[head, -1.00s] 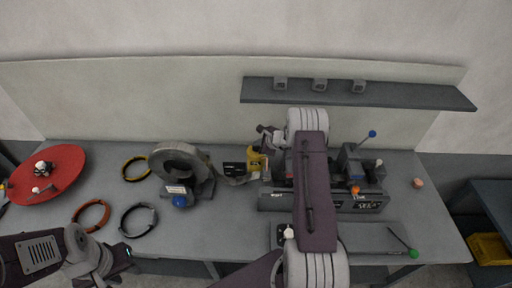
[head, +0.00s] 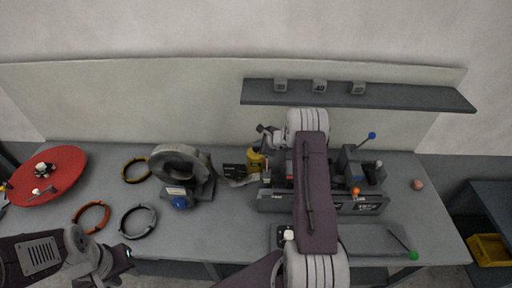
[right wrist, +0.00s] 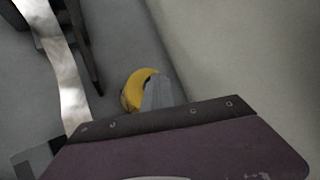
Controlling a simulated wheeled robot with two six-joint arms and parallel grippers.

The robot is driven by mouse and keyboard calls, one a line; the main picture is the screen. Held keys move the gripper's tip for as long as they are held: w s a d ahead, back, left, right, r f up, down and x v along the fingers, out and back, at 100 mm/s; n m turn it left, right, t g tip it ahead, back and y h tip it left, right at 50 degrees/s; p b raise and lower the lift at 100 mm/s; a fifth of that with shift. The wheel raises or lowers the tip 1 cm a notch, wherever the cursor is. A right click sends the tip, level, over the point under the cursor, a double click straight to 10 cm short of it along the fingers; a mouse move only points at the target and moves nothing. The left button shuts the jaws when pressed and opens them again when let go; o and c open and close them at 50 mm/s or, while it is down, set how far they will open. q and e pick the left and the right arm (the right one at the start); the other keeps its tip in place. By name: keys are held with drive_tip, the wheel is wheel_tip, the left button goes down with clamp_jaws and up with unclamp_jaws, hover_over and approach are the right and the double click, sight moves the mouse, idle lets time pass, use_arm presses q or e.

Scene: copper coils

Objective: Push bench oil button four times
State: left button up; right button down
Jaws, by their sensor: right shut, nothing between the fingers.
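A yellow rounded object (head: 256,161), which looks like the bench oiler, stands at the back middle of the bench. It also shows in the right wrist view (right wrist: 133,92), partly covered by a grey fingertip. I cannot make out a separate button on it. My right gripper (head: 268,134) is shut and empty, just above and beside the yellow object. In the right wrist view its fingertip overlaps the yellow top; I cannot tell whether it touches. My left gripper (head: 122,258) is low at the bench's front left, away from the oiler; its fingers do not show clearly.
A grey coil machine with a blue knob (head: 181,202) stands left of the oiler. A dark machine (head: 345,203) with levers stands to the right, partly behind my right arm. Loose rings (head: 138,222) and a red disc (head: 68,164) lie left. A shelf (head: 400,98) hangs above.

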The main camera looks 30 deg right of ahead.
sight(258, 149)
drive_tip(key=shift+r, duration=0.65)
drive_tip(key=shift+r+p, duration=1.85)
drive_tip(key=shift+r, duration=0.75)
drive_tip(key=shift+f, duration=0.1)
wheel_tip(258, 149, up, 4)
drive_tip(key=b, duration=0.2)
drive_tip(key=shift+b, duration=0.3)
